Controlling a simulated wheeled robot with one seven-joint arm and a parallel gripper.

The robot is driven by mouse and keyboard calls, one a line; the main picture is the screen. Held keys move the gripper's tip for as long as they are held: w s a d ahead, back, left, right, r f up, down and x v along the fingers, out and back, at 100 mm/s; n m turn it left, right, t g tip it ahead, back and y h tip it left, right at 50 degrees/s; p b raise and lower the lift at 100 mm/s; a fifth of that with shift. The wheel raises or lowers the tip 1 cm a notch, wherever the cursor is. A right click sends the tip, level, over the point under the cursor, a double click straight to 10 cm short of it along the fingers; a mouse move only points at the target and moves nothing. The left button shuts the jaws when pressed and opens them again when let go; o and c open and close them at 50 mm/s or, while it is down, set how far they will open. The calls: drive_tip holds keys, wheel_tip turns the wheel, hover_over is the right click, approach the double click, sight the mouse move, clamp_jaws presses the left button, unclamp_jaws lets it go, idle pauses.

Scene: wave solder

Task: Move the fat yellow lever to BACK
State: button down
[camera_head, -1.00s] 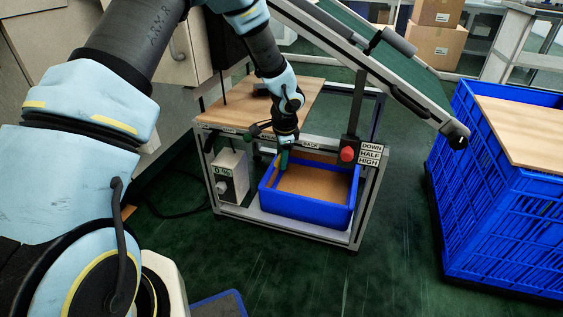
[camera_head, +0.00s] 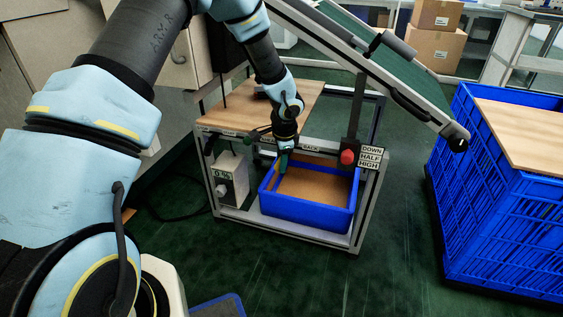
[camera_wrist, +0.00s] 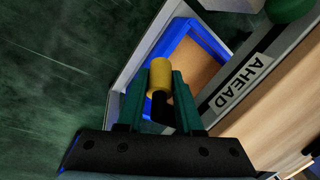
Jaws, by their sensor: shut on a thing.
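The fat yellow lever (camera_wrist: 160,75) shows in the wrist view as a short yellow cylinder on a black stem. My gripper (camera_wrist: 160,90) has its two green fingers on either side of it, shut on it. An AHEAD label (camera_wrist: 243,84) is on the bench's front rail beside the lever. In the head view my gripper (camera_head: 283,160) is at the front edge of the bench, and the lever is hidden by my wrist. A BACK label (camera_head: 311,149) is on the rail to the right of my gripper.
A blue tray (camera_head: 302,213) with a brown bottom stands under the bench. A red knob (camera_head: 347,157) beside DOWN, HALF and HIGH labels is to the right. A grey box with a dial (camera_head: 231,178) is at left. A green ball-shaped knob (camera_wrist: 291,8) is near the rail.

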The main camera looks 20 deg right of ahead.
drive_tip(key=shift+r+p, duration=0.1)
drive_tip(key=shift+p, duration=0.35)
drive_tip(key=g+h+p, duration=0.1)
drive_tip(key=p, duration=0.2)
drive_tip(key=shift+s+r+p, duration=0.1)
drive_tip(key=shift+r+p, duration=0.1)
drive_tip(key=shift+p, duration=0.15)
drive_tip(key=g+h+p, duration=0.1)
drive_tip(key=p, duration=0.1)
drive_tip(key=h+p, duration=0.1)
drive_tip(key=p, duration=0.2)
drive_tip(key=shift+s+d+f+n+g, duration=0.1)
drive_tip(key=shift+s+d+n+g, duration=0.1)
drive_tip(key=shift+d+n+g, duration=0.15)
drive_tip(key=shift+s+d+f+g+h+p, duration=0.15)
drive_tip(key=shift+f+g+h+p, duration=0.05)
drive_tip(key=shift+g+h+p, duration=0.4)
drive_tip(key=shift+s+d+f+g+h, duration=0.2)
drive_tip(key=shift+g+h, duration=0.25)
drive_tip(key=shift+h, duration=0.15)
drive_tip(key=shift+s+d+g+h+b, duration=0.1)
drive_tip(key=shift+d+g+h+b, duration=0.1)
drive_tip(key=shift+g+h+b, duration=0.65)
drive_tip(key=shift+r, duration=0.15)
drive_tip(key=c, duration=0.8)
unclamp_jaws()
drive_tip(key=shift+s, duration=0.1)
drive_tip(key=shift+c, duration=0.2)
